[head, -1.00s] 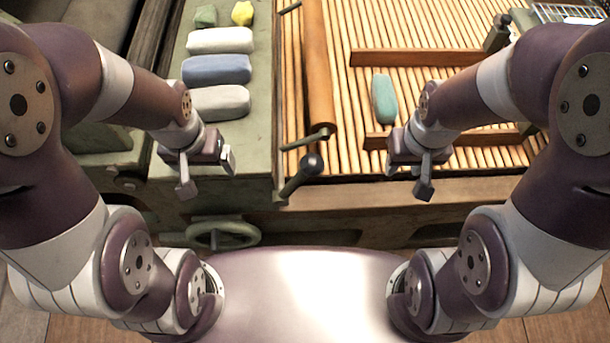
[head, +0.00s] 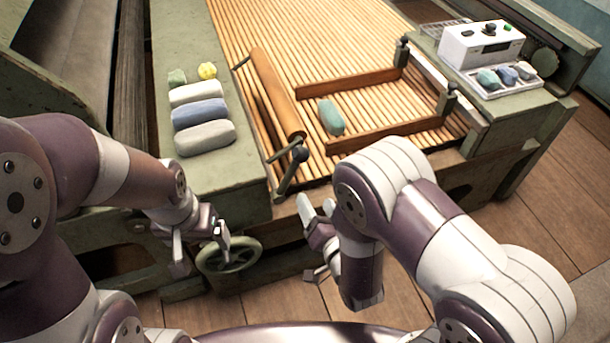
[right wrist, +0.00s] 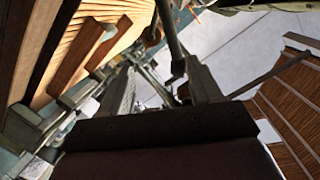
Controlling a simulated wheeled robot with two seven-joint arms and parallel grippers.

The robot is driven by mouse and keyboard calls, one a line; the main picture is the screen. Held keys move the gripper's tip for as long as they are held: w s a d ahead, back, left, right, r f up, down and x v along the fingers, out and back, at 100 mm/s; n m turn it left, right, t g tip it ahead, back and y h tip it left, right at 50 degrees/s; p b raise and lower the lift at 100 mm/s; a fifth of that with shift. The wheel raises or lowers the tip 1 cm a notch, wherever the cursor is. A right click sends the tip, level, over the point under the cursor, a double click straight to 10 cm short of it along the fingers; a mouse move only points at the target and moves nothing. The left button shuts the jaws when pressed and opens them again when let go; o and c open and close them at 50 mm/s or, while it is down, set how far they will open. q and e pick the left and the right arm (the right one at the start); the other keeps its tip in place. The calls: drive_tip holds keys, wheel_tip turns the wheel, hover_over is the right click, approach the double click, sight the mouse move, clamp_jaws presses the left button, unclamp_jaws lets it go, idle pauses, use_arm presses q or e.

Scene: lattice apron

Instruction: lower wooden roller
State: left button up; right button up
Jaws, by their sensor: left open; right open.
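The wooden roller (head: 275,92) is a long brown cylinder lying across the left side of the slatted bed, slanting from back left to front right. A dark lever with a round knob (head: 300,153) stands at its front end. My left gripper (head: 200,248) is open and empty in front of the green table's front edge, left of the lever. My right gripper (head: 314,240) is open and empty in front of the machine, below and right of the lever, apart from the roller. In the right wrist view its fingers (right wrist: 163,85) are spread, with a dark rod beyond them.
Several coloured lumps and rolls (head: 200,112) lie on the green table left of the roller. A teal roll (head: 331,117) lies on the slats between two wooden bars. A white control box (head: 480,45) stands at right. A green handwheel (head: 229,254) sits low, close to my left gripper.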

sight(298, 148)
use_arm(q)
drive_tip(key=shift+w+d+f+b, duration=0.1)
drive_tip(key=shift+w+f+b, duration=0.15)
drive_tip(key=shift+f+b, duration=0.15)
drive_tip(key=shift+w+f+b, duration=0.25)
drive_tip(key=shift+f, duration=0.2)
use_arm(e)
drive_tip(key=w+a+r, duration=0.1)
drive_tip(key=w, duration=0.3)
drive_tip(key=w+a+r+m+t, duration=0.1)
drive_tip(key=w, duration=0.4)
drive_tip(key=w+a+r+t, duration=0.1)
drive_tip(key=w+a, duration=0.1)
drive_tip(key=w, duration=0.2)
drive_tip(key=shift+w+r+y, duration=0.35)
drive_tip(key=shift+y, duration=0.05)
